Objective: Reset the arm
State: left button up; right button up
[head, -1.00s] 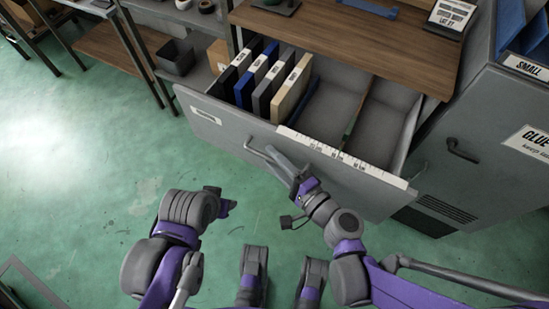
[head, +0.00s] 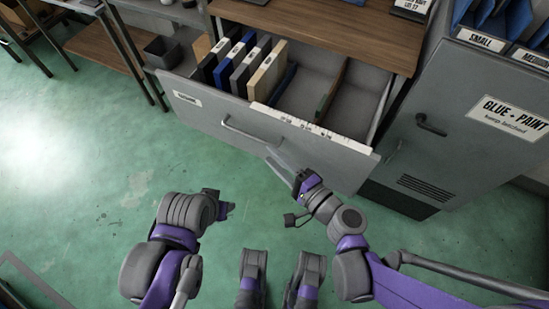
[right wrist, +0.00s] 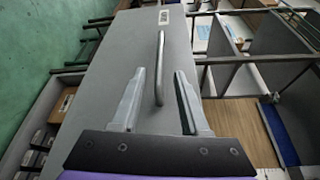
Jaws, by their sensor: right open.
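My right gripper (head: 276,164) is open and empty, in front of the grey drawer (head: 205,115) and just below and right of its bar handle (head: 245,133). In the right wrist view the two fingers (right wrist: 161,78) are spread apart, and the handle (right wrist: 160,65) shows in the gap between them, with nothing gripped. Contact with the handle cannot be made out. My left arm (head: 185,215) is folded at the lower left, and its fingers do not show.
The drawer stands open, with several upright binders (head: 262,75) at its left and empty compartments (head: 345,105) at its right. A wooden worktop (head: 320,35) lies above it. A grey cabinet labelled glue and paint (head: 455,140) stands to the right. Green floor (head: 90,190) at the left is clear.

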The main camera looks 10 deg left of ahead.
pick_arm(q)
jog(key=shift+s+d, duration=0.3)
jog(key=shift+d, duration=0.05)
pick_arm(e)
jog(key=shift+s+d, duration=0.3)
jog(key=shift+d, duration=0.1)
jog(key=s+d+f+n+g+h, duration=0.2)
jog(key=s+d+n+h, duration=0.15)
jog(key=d, duration=0.45)
jog(key=s+d+f+n+g+h, duration=0.25)
jog(key=s+d+h, duration=0.2)
jog(key=d, duration=0.35)
jog(key=s+d+f+n+g+h, duration=0.2)
jog(key=s+d+n+h, duration=0.25)
jog(key=d, duration=0.35)
pick_arm(q)
notch_tip(320, 180, up, 19)
jog(key=w+p, duration=0.2)
jog(key=p, duration=1.4)
jog(key=shift+f+t, duration=0.2)
jog(key=shift+t, duration=0.2)
pick_arm(e)
jog(key=w+r+t, duration=0.1)
jog(key=w+r, duration=0.2)
jog(key=r, duration=1.5)
jog(key=shift+w+a+r+h, duration=0.15)
jog(key=shift+a+h, duration=0.2)
jog(key=shift+a, duration=0.05)
